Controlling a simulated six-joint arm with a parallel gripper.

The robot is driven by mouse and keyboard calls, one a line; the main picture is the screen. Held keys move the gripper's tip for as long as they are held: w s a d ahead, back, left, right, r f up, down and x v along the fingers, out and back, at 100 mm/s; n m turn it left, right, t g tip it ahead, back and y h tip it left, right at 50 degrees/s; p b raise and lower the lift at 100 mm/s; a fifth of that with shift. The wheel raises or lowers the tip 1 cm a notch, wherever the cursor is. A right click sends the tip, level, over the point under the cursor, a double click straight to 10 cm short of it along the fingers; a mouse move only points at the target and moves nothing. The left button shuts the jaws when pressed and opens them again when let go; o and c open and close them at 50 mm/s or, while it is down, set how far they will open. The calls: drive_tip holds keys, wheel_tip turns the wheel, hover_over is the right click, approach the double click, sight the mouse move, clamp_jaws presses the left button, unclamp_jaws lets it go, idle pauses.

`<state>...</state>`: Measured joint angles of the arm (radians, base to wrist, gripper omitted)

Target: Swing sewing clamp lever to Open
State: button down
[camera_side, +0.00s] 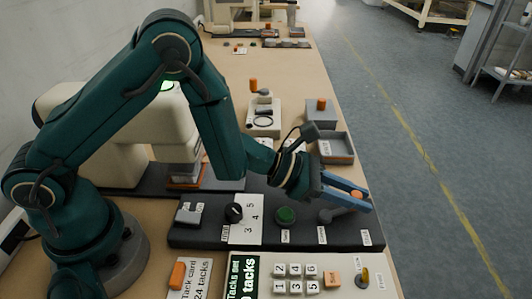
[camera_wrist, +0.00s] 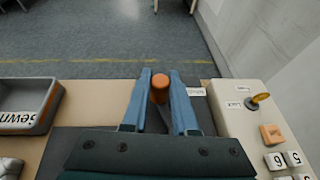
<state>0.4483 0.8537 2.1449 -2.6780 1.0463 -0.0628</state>
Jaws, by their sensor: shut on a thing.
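The clamp lever's orange knob (camera_side: 357,195) sits between the two blue fingers of my gripper (camera_side: 362,199), at the right end of the dark control panel. The same knob (camera_wrist: 160,86) shows between the fingertips in the wrist view, and my gripper (camera_wrist: 160,77) is shut on it. The lever's grey hub (camera_side: 325,216) shows just below the fingers; its arm is mostly hidden by them. Small white labels (camera_side: 366,237) and (camera_side: 321,235) stand on the panel's front part; their words are too small to read.
The dark panel (camera_side: 200,236) also carries a green button (camera_side: 286,215), a black dial (camera_side: 234,212) and a grey switch. A cream keypad box (camera_side: 310,288) stands in front. A grey tray (camera_side: 335,148) lies behind. Open floor lies beyond the table's right edge.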

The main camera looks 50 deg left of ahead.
drive_tip(key=shift+w+r+t, duration=0.1)
drive_tip(key=shift+w+t, duration=0.05)
drive_tip(key=shift+t, duration=0.15)
drive_tip(key=c, duration=0.7)
unclamp_jaws()
drive_tip(key=shift+a, duration=0.1)
drive_tip(key=shift+v, duration=2.55)
